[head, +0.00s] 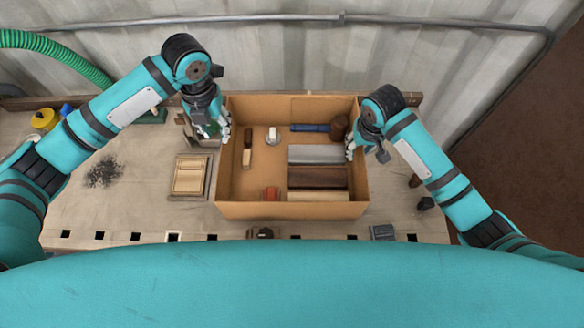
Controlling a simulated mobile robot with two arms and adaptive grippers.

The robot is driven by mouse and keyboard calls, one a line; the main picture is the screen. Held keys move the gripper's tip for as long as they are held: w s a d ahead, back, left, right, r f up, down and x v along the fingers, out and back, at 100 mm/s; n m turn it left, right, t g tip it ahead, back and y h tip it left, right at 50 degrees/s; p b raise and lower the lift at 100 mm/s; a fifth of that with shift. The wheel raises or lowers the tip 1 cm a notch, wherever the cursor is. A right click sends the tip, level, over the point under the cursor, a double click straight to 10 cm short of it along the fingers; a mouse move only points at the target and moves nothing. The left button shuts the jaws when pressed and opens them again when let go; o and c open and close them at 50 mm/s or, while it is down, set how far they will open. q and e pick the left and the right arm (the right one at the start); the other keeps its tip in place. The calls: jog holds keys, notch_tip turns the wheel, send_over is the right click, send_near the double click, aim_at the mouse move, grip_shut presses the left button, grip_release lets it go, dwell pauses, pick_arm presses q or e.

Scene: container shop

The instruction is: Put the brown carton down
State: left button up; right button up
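The brown carton (290,211) is open at the top and sits upright in the middle of the view, over the workbench. I cannot tell whether its base touches the bench. My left gripper (225,128) is at the carton's left wall, near the back corner. My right gripper (350,150) is at the right wall, with its pale fingertips at the rim. The fingers are too small and partly hidden to show whether either is closed on a wall. Inside lie a blue tool (309,128), a grey block (316,154), a dark brown block (317,177) and other small items.
The wooden workbench (130,205) has a row of square holes along its front. A wooden tray (189,177) lies just left of the carton. A yellow container (44,120) stands at the far left. Small dark objects lie near the front and right. A corrugated wall rises behind.

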jog(key=r, duration=0.3)
jog(key=s+r, duration=0.1)
jog(key=r, duration=0.7)
jog(key=shift+s, duration=0.15)
